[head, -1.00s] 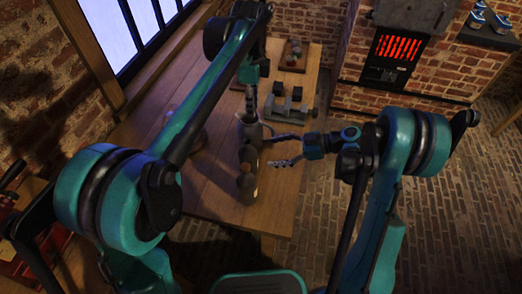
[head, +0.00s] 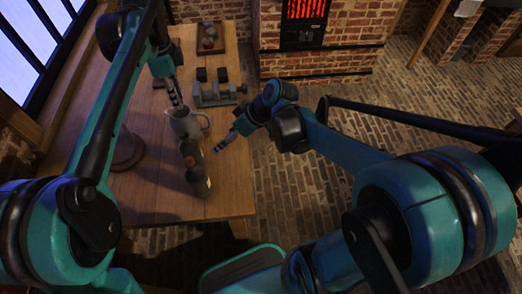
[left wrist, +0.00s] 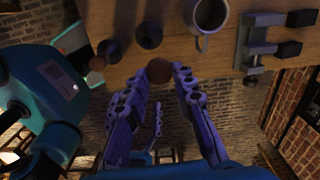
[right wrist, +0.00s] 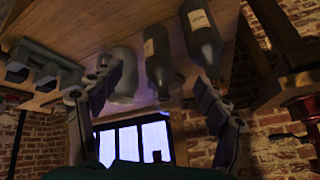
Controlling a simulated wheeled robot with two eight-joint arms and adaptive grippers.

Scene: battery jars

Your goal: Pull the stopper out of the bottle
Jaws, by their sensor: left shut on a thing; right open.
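In the left wrist view one bottle (left wrist: 149,36) shows a dark top, and another carries a round brown stopper (left wrist: 97,63). My left gripper (head: 175,97) is near the grey jug (head: 188,124). In its wrist view its fingers are around a round brown stopper (left wrist: 159,70) and shut on it; no bottle shows directly under it. My right gripper (head: 226,142) is open beside the bottles. In its wrist view, a labelled bottle (right wrist: 157,60) shows between its fingers.
A grey vise (head: 217,95) stands behind the jug, and a small item (head: 210,38) is at the table's far end. A brown round object (head: 125,150) is left of the bottles. The brick floor right of the table (head: 235,205) is open.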

